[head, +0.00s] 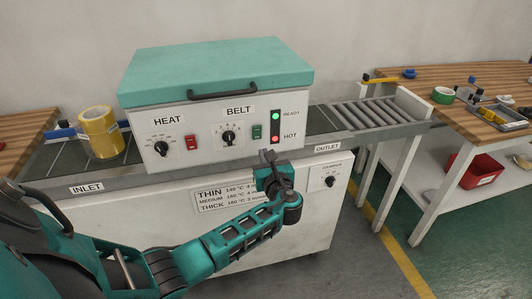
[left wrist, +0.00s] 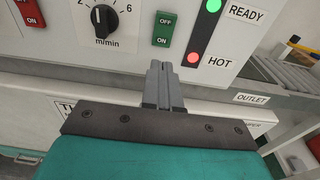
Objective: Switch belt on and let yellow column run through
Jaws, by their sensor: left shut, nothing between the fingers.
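The yellow column (head: 101,132), which looks like a stack of tape rolls, stands upright on the inlet belt (head: 58,156) at the left of the machine. The belt switch (head: 257,132) is a green rocker beside the BELT dial (head: 229,137). In the left wrist view the switch (left wrist: 164,29) is marked OFF above and ON below; which way it is pressed I cannot tell. My left gripper (head: 268,156) is shut and empty, in front of the panel below the switch. Its closed fingertips (left wrist: 162,68) also show in the left wrist view, apart from the switch. My right gripper is not in view.
The machine has a teal lid (head: 215,68) with a dark handle. The HEAT switch (head: 191,142) is red. The green READY lamp (head: 276,116) and red HOT lamp (head: 275,138) are lit. The outlet rollers (head: 362,113) are empty. A wooden table (head: 460,78) with tools stands at right.

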